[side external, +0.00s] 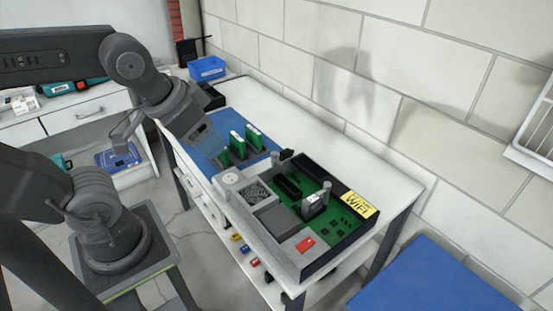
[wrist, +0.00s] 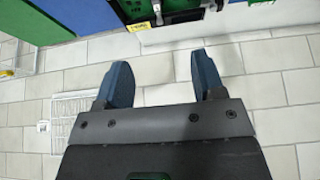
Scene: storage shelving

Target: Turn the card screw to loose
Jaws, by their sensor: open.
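An open computer case (side external: 325,262) with a green board (side external: 345,228) lies on the white table. A card (side external: 317,205) with a white label stands upright in it, with grey posts beside it. The card screw is too small to make out. My gripper (side external: 212,148) is over the blue mat, left of the case and apart from it. In the wrist view my gripper (wrist: 163,82) has its two blue fingers wide apart with nothing between them. Part of the case (wrist: 175,8) shows at the top edge of that view.
Green cards (side external: 245,142) stand upright on the blue mat (side external: 205,145) near my gripper. A yellow WIFI label (side external: 358,205) is at the case's right side. A blue bin (side external: 207,68) stands at the table's far end. A block wall (side external: 380,90) runs behind. The table strip along the wall is clear.

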